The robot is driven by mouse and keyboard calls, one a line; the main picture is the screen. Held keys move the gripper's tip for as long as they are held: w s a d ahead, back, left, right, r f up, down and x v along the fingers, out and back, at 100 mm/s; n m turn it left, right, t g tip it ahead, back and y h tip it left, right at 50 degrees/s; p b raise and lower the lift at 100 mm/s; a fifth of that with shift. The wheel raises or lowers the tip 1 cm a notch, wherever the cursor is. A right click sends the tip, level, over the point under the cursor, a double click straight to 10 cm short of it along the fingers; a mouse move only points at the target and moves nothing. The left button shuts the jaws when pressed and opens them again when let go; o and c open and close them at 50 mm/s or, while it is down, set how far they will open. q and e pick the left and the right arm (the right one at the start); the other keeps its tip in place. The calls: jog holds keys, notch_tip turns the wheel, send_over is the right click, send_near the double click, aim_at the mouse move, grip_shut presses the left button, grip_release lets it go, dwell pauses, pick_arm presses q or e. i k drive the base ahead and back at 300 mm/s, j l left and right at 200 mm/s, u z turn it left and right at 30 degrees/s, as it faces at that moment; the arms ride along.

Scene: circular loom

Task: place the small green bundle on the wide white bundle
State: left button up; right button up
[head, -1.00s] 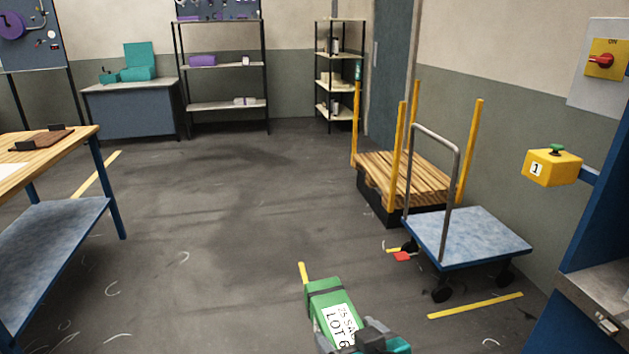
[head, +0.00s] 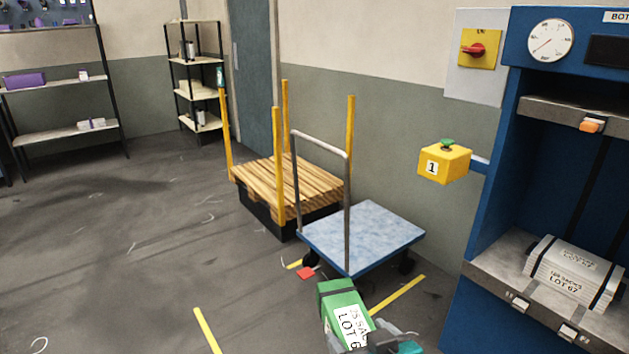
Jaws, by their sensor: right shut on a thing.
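The small green bundle (head: 338,299) has dark straps and a white label reading LOT 6 and 25 SA. My right gripper (head: 375,343) is shut on its near end at the bottom of the head view and holds it up in front of me. The wide white bundle (head: 575,272) is strapped and marked 168 SACKS, LOT 67. It lies in the bay of the blue machine at the right, well apart from the green bundle. My left gripper is not in view.
A blue-topped trolley (head: 365,236) stands beyond the green bundle, with a stake pallet of boards (head: 290,185) behind it. The blue machine (head: 500,200) has a grey ledge (head: 500,285). A yellow button box (head: 445,162) sticks out from it.

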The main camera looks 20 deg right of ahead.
aim_at(578, 258)
jog(key=i+l+z, duration=0.1)
jog(key=i+z, duration=0.25)
jog(key=z, duration=0.15)
jog(key=i+z, duration=0.45)
jog(key=i+l+z, duration=0.1)
jog(key=i+z, duration=0.6)
jog(key=z, duration=0.15)
jog(key=i+z, duration=0.3)
jog(key=i, duration=0.2)
jog(key=i+j+z, duration=0.2)
jog(key=i+z, duration=0.15)
jog(key=i, duration=0.2)
